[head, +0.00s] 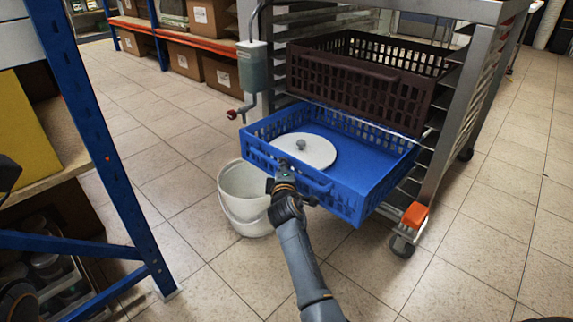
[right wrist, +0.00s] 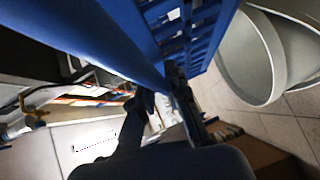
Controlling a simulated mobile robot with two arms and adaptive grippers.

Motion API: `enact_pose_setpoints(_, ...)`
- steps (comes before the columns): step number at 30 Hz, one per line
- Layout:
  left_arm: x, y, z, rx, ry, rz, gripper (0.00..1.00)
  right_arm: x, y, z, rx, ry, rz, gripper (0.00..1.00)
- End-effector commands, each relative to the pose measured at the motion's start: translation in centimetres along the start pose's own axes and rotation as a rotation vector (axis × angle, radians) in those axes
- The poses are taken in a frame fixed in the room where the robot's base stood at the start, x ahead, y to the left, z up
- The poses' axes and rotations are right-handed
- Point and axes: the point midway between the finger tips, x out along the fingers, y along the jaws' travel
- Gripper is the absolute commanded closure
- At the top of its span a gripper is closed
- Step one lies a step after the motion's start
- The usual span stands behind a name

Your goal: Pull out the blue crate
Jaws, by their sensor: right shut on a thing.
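The blue crate (head: 372,185) sticks well out of the metal rack on the low level, below a dark brown crate (head: 365,85). A round white lid with a grey knob (head: 305,150) lies in it. My right gripper (head: 284,184) is at the crate's front wall, by its handle, and is shut on it. In the right wrist view the fingers (right wrist: 172,92) are against the blue crate wall (right wrist: 110,35); the exact contact is partly hidden. My left gripper cannot be made out.
A white bucket (head: 244,196) stands on the floor close to the crate's left front corner. A dispenser with a red tap (head: 253,68) hangs by the rack's left post. A blue shelf post (head: 100,140) stands at left. Tiled floor at right is clear.

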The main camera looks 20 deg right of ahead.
Motion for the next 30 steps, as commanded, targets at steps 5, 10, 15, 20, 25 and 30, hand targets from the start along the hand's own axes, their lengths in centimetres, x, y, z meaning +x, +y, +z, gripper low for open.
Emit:
enact_pose_setpoints(5,0.0,0.0,0.0,0.000,0.001,0.000,0.78,-0.1,-0.1,-0.1,0.000,-0.001,-0.002,1.00)
enact_pose_setpoints(10,0.0,0.0,0.0,0.000,0.001,0.000,0.78,-0.1,-0.1,-0.1,0.000,-0.001,-0.002,1.00)
enact_pose_setpoints(15,0.0,0.0,0.0,-0.001,0.002,0.000,0.78,-0.1,-0.1,-0.1,0.000,0.000,-0.002,0.76)
enact_pose_setpoints(20,0.1,0.0,-0.1,-0.001,0.004,-0.003,0.78,-0.1,-0.1,-0.1,0.000,0.000,-0.001,0.76)
enact_pose_setpoints(25,0.1,-0.1,-0.1,-0.001,0.006,-0.004,0.78,-0.7,-0.1,0.0,-0.002,0.000,-0.001,0.76)
enact_pose_setpoints(30,0.1,0.0,-0.1,-0.001,0.005,-0.003,0.78,-3.0,-0.2,-0.1,0.000,0.001,-0.001,0.76)
